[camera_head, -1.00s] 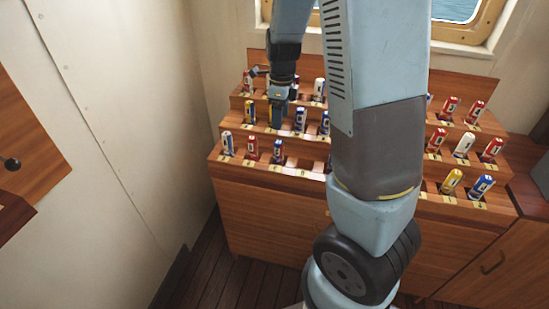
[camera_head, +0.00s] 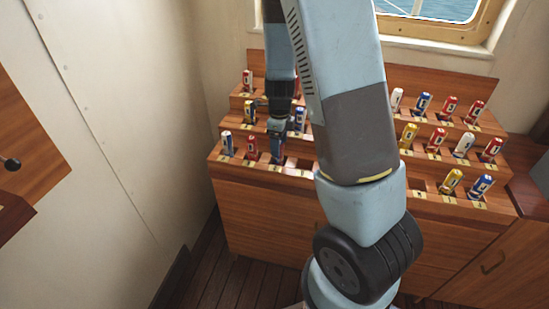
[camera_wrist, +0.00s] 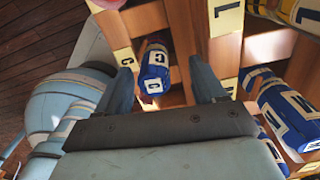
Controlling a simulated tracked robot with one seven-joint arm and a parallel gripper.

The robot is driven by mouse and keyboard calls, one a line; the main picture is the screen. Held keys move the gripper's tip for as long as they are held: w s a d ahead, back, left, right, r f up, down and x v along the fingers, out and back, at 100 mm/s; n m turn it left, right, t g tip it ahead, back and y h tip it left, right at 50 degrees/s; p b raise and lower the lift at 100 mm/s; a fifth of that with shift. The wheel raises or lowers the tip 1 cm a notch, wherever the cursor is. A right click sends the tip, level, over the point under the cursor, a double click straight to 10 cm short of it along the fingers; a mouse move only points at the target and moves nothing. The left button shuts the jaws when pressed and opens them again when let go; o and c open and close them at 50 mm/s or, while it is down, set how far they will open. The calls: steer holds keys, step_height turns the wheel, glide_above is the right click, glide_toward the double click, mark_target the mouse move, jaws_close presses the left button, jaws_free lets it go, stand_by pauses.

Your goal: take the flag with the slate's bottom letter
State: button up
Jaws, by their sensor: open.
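My gripper (camera_head: 277,150) is low over the left part of the front row of the flag rack (camera_head: 270,205). In the wrist view my gripper (camera_wrist: 160,68) is open, with a rolled blue flag (camera_wrist: 155,72) between its fingers. The fingers stand on either side of it, apart from it as far as I can see. Its white letter patch looks like C or G. A yellow letter plate (camera_wrist: 125,57) stands beside it. The slate is not in either view, so I cannot read its bottom letter.
A blue flag with white marking (camera_wrist: 285,108) lies right of my gripper in the wrist view. A blue-white flag (camera_head: 227,143) and a red flag (camera_head: 252,146) stand left of it. More flags, such as a yellow one (camera_head: 452,181), stand at right. My arm hides the rack's middle.

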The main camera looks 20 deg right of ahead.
steer(key=f, duration=0.4)
steer(key=shift+s+a+f, duration=0.1)
steer(key=shift+s+a, duration=0.05)
steer(key=shift+a, duration=0.05)
steer(key=shift+c, duration=0.5)
steer(key=c, duration=1.1)
